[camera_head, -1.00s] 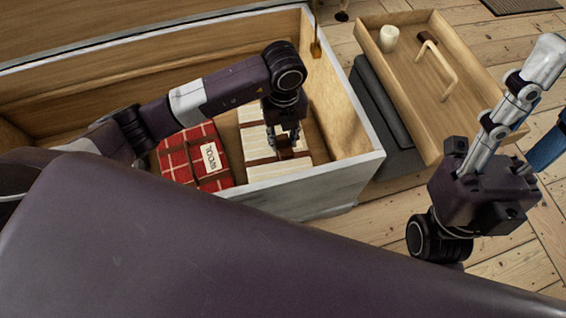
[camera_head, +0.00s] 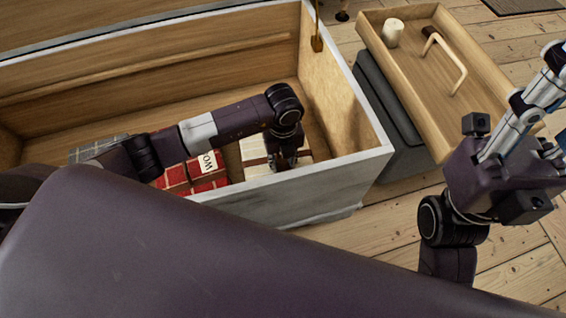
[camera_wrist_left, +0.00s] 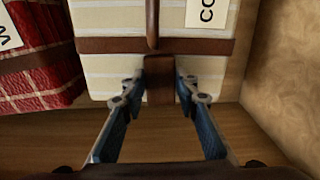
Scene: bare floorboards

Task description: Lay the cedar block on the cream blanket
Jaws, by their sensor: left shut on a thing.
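The cream blanket (camera_head: 254,152), pale striped with a brown strap, lies in the open wooden chest (camera_head: 350,118); it fills the top of the left wrist view (camera_wrist_left: 110,65) with a white label. My left gripper (camera_head: 289,163) reaches down over it inside the chest. In the left wrist view its fingers (camera_wrist_left: 161,88) are shut on a dark brown block, the cedar block (camera_wrist_left: 160,78), at the blanket's near edge. I cannot tell whether the block touches the blanket. My right gripper is not clearly seen; the right arm is at the right of the head view.
A red plaid bundle (camera_head: 205,172) labelled wool lies left of the cream blanket, with a grey plaid one (camera_head: 90,151) farther left. The chest's front wall (camera_head: 325,180) is close.

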